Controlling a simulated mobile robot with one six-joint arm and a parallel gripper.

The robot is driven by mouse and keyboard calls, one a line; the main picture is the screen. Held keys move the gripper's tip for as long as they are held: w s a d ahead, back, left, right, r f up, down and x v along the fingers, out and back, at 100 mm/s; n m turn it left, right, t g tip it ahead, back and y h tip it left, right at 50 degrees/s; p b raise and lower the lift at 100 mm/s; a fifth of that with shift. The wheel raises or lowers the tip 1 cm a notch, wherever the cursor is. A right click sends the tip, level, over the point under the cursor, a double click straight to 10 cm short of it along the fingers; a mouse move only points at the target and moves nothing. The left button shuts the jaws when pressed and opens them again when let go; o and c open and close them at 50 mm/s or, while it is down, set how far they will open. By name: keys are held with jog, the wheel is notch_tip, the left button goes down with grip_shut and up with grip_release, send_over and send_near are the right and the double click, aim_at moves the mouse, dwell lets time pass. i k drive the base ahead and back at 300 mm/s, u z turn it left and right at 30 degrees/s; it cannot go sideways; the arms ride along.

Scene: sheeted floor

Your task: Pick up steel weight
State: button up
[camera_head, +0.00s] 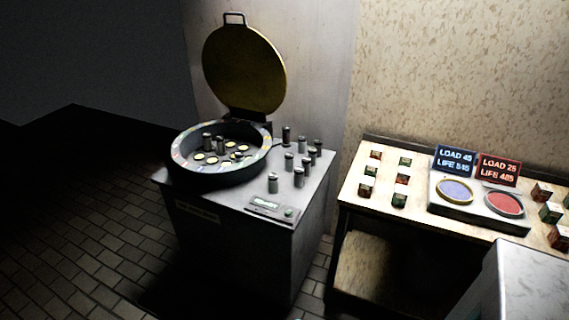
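Several small steel weights, grey cylinders with narrower tops, stand on the grey cabinet's top. One steel weight (272,183) stands alone near the front, and another (286,135) stands at the back beside the round drum. More stand in a group at the right of the cabinet top. A few similar grey cylinders (207,141) stand inside the open drum (180,170), among yellowish discs. My gripper is not in view.
The cabinet (240,250) has a raised round lid (245,75) and a small panel (270,207) at its front edge. At right, a table (350,190) bears small red and green blocks, two coloured pans and signs reading LOAD and LIFE. A pale block (520,285) fills the lower right. Tiled floor is clear at left.

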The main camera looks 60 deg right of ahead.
aim_at(312, 152)
jog(key=z, duration=0.05)
jog(key=k, duration=0.2)
jog(key=u, duration=1.8)
jog(key=k, duration=0.55)
jog(key=z, duration=0.6)
jog(key=k, duration=0.8)
jog(key=z, duration=1.2)
jog(key=i, duration=1.3)
jog(key=z, duration=0.15)
